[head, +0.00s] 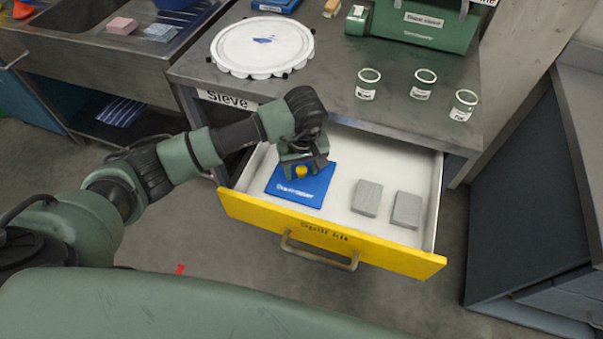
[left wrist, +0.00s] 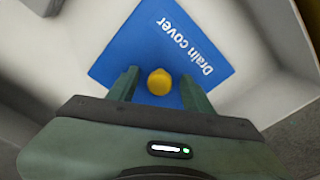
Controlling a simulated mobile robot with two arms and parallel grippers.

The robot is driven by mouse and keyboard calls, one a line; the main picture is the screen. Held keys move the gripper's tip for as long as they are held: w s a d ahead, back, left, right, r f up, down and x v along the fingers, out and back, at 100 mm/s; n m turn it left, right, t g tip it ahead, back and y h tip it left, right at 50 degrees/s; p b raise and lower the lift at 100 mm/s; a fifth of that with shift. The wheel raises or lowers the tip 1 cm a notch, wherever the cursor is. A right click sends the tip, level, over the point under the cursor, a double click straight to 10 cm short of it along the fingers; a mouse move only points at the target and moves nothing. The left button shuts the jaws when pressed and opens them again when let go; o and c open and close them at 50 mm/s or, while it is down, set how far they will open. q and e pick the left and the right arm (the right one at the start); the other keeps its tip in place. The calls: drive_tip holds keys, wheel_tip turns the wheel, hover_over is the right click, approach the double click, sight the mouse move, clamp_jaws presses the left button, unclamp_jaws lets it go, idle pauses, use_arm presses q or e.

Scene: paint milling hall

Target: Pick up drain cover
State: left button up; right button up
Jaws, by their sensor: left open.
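The drain cover (head: 314,188) is a flat blue square with white lettering and a yellow knob (head: 301,171) on top. It lies in the left part of the open drawer. In the left wrist view the drain cover (left wrist: 150,38) reads "Drain cover", and its yellow knob (left wrist: 159,82) shows between my fingers. My left gripper (head: 304,170) is over the drain cover, pointing down. Its two fingers (left wrist: 158,86) are open, one on each side of the knob, with gaps to it. My right gripper is not in view.
The white drawer has a yellow front (head: 370,252) labelled "Spill kit" with a handle (head: 318,255). Two grey blocks (head: 366,198) (head: 406,210) lie right of the cover. The bench (head: 330,105) above holds a round white sieve (head: 262,46), three jars (head: 423,84) and a green box (head: 425,25).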

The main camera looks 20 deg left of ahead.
use_arm(q)
drive_tip(key=shift+f, duration=0.1)
drive_tip(key=c, duration=1.1)
clamp_jaws()
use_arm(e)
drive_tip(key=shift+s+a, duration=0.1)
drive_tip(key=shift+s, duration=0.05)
use_arm(q)
drive_tip(key=shift+w, duration=0.1)
